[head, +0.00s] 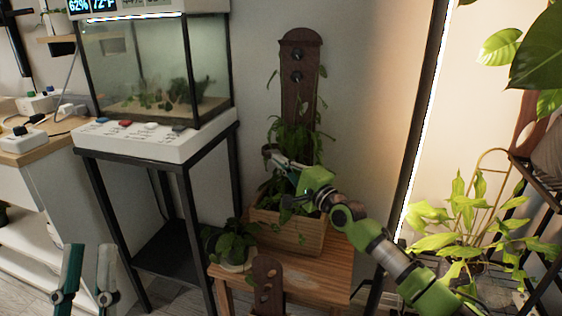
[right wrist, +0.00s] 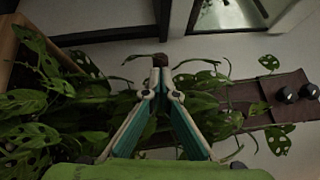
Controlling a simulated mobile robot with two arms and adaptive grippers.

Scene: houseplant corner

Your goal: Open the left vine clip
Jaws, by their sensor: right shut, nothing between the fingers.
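The dark wooden board (head: 299,95) stands upright behind the vine plant and carries two dark round knobs, an upper one (head: 297,54) and a lower one (head: 297,77), perhaps the vine clips. I cannot tell which is the left clip, or whether they are open. In the right wrist view the board (right wrist: 235,97) lies sideways with the knobs (right wrist: 284,94) at right. My right gripper (head: 268,153) is shut and empty among the leaves, below the knobs. In the right wrist view its tips (right wrist: 160,66) meet before a small brown piece (right wrist: 160,60). My left gripper (head: 90,255) is open and empty at lower left.
The vine plant grows in a wooden planter box (head: 290,232) on a wooden bench (head: 315,262). A small potted plant (head: 233,245) stands at its left. A glass tank (head: 160,70) on a black stand is at left. A leafy plant (head: 460,215) is at right.

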